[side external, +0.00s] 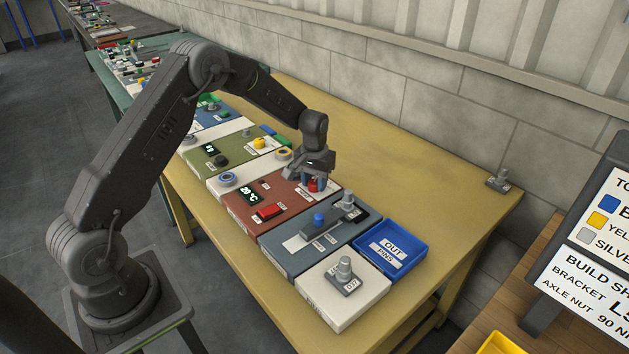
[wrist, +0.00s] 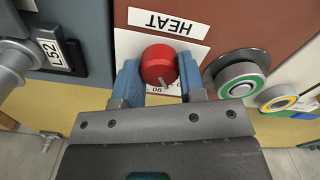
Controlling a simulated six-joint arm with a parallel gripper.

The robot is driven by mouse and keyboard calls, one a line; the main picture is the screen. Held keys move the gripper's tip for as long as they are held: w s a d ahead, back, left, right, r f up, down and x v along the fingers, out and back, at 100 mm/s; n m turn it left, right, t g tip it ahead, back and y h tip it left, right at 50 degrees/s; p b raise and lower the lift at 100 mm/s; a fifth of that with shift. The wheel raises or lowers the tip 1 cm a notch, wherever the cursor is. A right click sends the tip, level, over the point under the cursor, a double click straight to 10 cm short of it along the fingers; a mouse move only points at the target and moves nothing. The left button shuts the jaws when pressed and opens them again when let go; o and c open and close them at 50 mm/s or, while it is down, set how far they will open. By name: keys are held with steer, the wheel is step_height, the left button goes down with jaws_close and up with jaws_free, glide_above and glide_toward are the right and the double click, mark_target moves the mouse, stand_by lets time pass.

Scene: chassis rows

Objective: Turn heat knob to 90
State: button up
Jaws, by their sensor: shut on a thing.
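The red heat knob (wrist: 159,62) stands on a white scale plate marked HEAT, upside down in the wrist view. The two blue fingers of my gripper (wrist: 159,78) are on either side of the knob and are shut on it. A pale pointer mark shows on the knob's lower edge, near small numerals partly hidden by the gripper. In the side view my gripper (side external: 314,185) is down over the red-brown panel (side external: 283,218), with a little of the knob showing between the fingers. A display (side external: 249,194) on that panel seems to read 29 °C.
A green-ringed button (wrist: 239,78) is beside the knob in the wrist view. A grey-blue panel with a blue knob (side external: 319,219), a blue bin (side external: 391,247) and a white block with a metal part (side external: 344,268) stand nearby.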

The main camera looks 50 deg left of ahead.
mark_target(315, 182)
steer(key=m, duration=0.6)
steer(key=shift+m, duration=0.3)
stand_by(0.5)
steer(key=o, duration=0.9)
step_height(315, 182, up, 14)
steer(key=shift+f, duration=0.1)
